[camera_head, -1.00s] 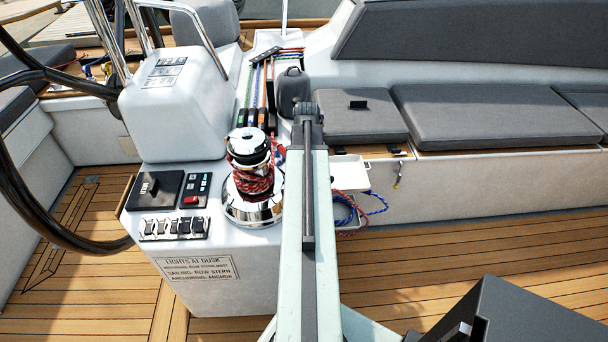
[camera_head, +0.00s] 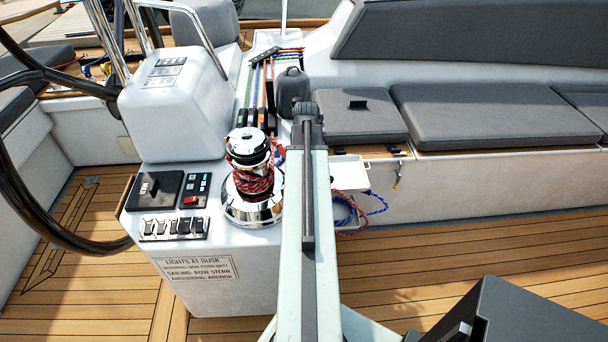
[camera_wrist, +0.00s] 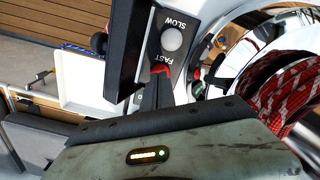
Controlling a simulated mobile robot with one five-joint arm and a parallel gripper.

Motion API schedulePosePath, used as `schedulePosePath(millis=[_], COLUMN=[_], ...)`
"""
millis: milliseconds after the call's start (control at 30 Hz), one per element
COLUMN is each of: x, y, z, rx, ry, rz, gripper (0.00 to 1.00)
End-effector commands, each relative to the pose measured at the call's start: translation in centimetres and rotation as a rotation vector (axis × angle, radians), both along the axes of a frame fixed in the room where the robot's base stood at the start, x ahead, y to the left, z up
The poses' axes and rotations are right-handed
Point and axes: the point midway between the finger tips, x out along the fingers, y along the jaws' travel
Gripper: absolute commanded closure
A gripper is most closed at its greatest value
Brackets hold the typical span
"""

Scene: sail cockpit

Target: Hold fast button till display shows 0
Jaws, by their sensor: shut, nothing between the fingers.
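In the wrist view a dark panel carries the labels SLOW and FAST. A round grey button (camera_wrist: 171,40) sits by SLOW. By FAST, a red part (camera_wrist: 161,68) shows just at the tip of my gripper (camera_wrist: 159,80), which is shut and empty. The fingers cover most of the fast button's place, and I cannot tell whether they press it. No display reading is visible. In the head view my arm hides this panel, and my gripper does not show.
A chrome winch (camera_head: 252,180) wrapped in red rope stands close beside the panel; its rope (camera_wrist: 290,95) also fills the right of the wrist view. A white tray (camera_head: 348,172) and loose blue rope lie right of my arm. A switch panel (camera_head: 175,227) is left of the winch.

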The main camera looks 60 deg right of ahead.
Motion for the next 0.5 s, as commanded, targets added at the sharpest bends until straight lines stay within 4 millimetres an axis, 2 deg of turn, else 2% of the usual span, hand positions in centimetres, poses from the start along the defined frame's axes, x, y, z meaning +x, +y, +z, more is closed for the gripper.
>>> schedulePosePath(millis=[500], x=[0.0], y=[0.0], z=[-1.0], rx=[0.000], ry=[0.000], rz=[0.001], gripper=[1.00])
